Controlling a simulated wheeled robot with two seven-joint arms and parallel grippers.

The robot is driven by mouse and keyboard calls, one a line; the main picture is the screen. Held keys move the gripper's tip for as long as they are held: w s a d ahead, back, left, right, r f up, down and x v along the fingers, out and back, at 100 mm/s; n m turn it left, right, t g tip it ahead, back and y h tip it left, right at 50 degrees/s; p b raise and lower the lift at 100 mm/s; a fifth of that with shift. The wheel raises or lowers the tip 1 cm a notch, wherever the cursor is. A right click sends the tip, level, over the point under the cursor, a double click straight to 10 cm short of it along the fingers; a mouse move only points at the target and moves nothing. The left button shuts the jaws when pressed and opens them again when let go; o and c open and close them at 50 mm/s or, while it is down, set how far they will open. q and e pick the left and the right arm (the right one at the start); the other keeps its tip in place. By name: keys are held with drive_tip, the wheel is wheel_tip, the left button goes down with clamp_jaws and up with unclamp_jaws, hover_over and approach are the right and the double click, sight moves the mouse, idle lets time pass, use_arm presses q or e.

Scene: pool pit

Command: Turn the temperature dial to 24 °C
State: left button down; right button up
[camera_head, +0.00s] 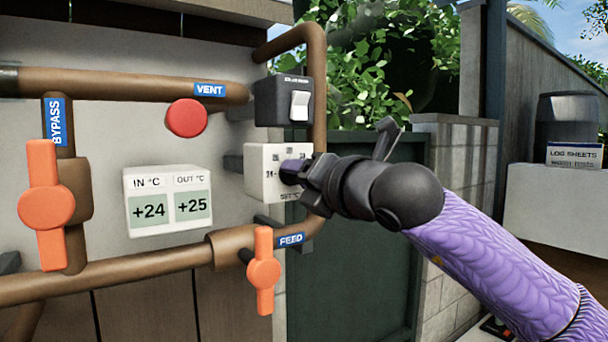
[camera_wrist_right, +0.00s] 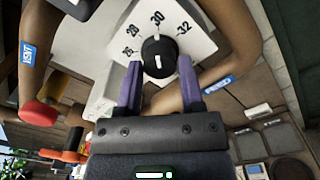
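The temperature dial is a white box (camera_head: 262,171) on the wall under the black switch box, with a black round knob (camera_wrist_right: 158,57) and printed numbers. In the right wrist view, 28, 30 and 32 are readable around the knob; a white mark shows on the knob, but I cannot tell the exact setting. My right gripper (camera_head: 294,171) is at the dial face. Its purple fingers (camera_wrist_right: 160,66) are apart, one on each side of the knob's lower part; I see no clear contact. My left gripper is not in view.
A display (camera_head: 168,229) reads IN +24 and OUT +25. Brown pipes (camera_head: 150,84) carry a red vent knob (camera_head: 186,118), an orange bypass handle (camera_head: 45,205) and an orange feed handle (camera_head: 264,271). The black switch box (camera_head: 283,101) sits just above the dial.

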clamp_jaws()
drive_tip(key=shift+d+n+b, duration=0.1)
drive_tip(key=shift+n+b, duration=2.85)
drive_tip(key=shift+n, duration=10.25)
